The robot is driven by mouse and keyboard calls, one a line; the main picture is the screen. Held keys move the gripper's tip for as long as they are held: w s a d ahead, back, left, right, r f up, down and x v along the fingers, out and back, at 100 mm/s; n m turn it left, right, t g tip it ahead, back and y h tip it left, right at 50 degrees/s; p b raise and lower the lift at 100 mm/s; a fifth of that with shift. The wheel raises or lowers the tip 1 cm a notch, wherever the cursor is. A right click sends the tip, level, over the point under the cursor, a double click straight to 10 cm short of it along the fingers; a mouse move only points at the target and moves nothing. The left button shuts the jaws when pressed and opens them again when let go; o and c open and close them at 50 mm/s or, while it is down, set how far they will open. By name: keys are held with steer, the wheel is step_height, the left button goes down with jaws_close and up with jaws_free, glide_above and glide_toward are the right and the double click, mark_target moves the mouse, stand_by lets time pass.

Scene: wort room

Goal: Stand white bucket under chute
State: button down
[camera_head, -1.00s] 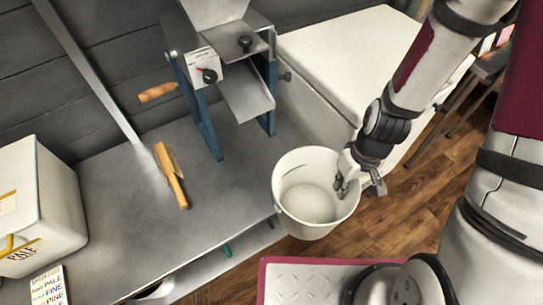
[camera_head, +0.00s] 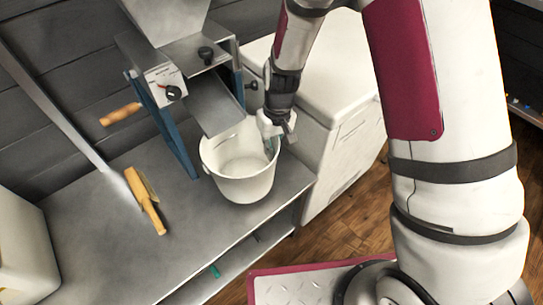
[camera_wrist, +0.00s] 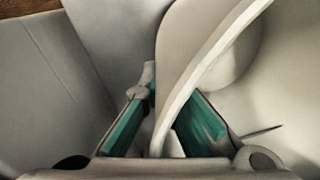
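The white bucket (camera_head: 240,186) is upright over the front of the grey bench, right at the mill's metal chute (camera_head: 214,104). The chute's lower lip overlaps the bucket's back rim in the head view. Whether the bucket's bottom touches the bench is hard to tell. My gripper (camera_head: 272,140) is at the bucket's right rim, with the wall between its fingers. In the wrist view, the bucket's rim (camera_wrist: 205,72) runs between the teal finger pads (camera_wrist: 163,128). The bucket's inside looks empty.
The mill stands on blue legs (camera_head: 170,128) on the bench (camera_head: 105,245). A wooden-handled brush (camera_head: 145,200) lies left of the bucket. A white chest-like box (camera_head: 335,130) stands close on the right. A pale container (camera_head: 22,250) sits at the left.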

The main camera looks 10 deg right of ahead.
step_height(320, 180, down, 4)
steer(key=shift+r+b, duration=0.25)
steer(key=shift+b, duration=0.2)
steer(key=shift+r, duration=0.1)
steer(key=c, duration=1.8)
jaws_free()
step_height(320, 180, up, 12)
steer(key=d+p, duration=0.1)
steer(key=p, duration=0.1)
steer(key=shift+w, duration=0.2)
steer(key=shift+d, duration=0.15)
